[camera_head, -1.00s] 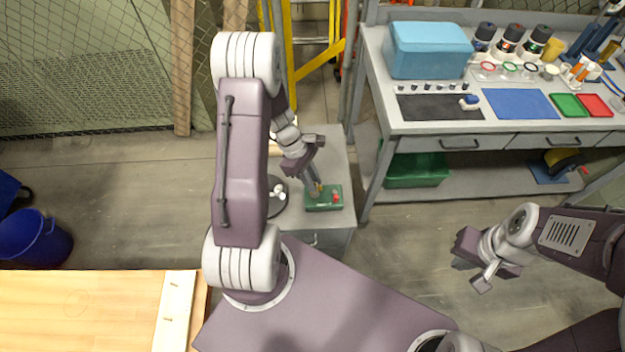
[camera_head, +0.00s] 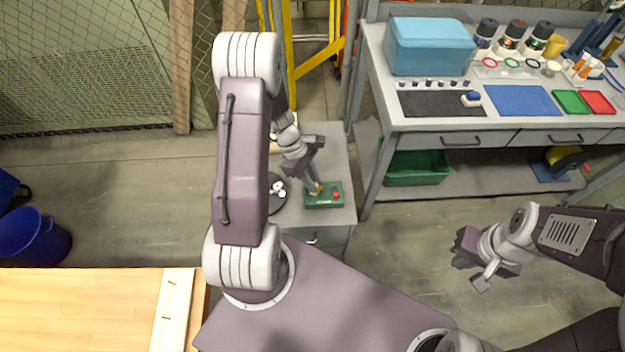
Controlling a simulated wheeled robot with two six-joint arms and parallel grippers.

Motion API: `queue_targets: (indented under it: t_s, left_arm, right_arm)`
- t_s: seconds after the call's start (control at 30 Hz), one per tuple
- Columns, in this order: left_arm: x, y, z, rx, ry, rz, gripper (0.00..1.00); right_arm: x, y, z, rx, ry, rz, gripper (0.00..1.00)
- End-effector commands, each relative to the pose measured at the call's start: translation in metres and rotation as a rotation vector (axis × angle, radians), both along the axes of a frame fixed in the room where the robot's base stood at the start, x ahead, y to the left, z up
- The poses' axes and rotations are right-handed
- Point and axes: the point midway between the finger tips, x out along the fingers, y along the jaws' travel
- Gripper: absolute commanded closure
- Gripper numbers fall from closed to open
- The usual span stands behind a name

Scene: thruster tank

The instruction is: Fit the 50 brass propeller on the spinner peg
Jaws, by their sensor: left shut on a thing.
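My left gripper (camera_head: 316,186) reaches down over the grey cabinet top and is shut on a small brass-coloured thing (camera_head: 318,189), probably the brass propeller. It is at the left part of a small green box (camera_head: 325,202) with a red spot on its right side. The fingers and the small size hide the propeller's shape and any number on it. I cannot make out the spinner peg, or tell whether the brass thing touches the box. My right gripper (camera_head: 474,267) is at the right, over the floor and away from the cabinet; its finger gap is unclear.
A dark round dish (camera_head: 271,205) with white pieces stands left of the green box, partly behind my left arm. The grey workbench (camera_head: 378,75) at the right holds a blue cooler (camera_head: 430,48), mats, trays and bottles. A wooden table (camera_head: 75,312) is at the lower left.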

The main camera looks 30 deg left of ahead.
Motion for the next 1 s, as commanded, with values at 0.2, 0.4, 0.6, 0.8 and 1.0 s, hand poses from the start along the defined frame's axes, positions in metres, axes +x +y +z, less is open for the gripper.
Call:
queue_targets:
  t_s: [0.2,0.4,0.6,0.8,1.0]
  left_arm:
    - [0.0,0.0,-0.002,0.0,-0.001,0.0,1.0]
    - [0.0,0.0,-0.002,0.0,0.0,0.0,0.56]
    - [0.0,0.0,-0.002,0.0,0.0,0.0,0.56]
    - [0.001,0.005,0.009,0.001,-0.005,0.001,0.56]
    - [0.001,0.022,0.051,0.002,-0.005,0.002,0.56]
  right_arm:
    - [0.0,0.0,-0.001,0.0,0.0,0.0,1.0]
    - [0.0,0.0,-0.001,0.0,0.0,0.0,1.0]
    - [0.0,0.0,-0.001,0.0,0.0,0.0,1.0]
    - [0.0,0.0,0.002,0.0,0.0,0.0,1.0]
    - [0.0,0.0,0.009,0.0,0.0,0.0,1.0]
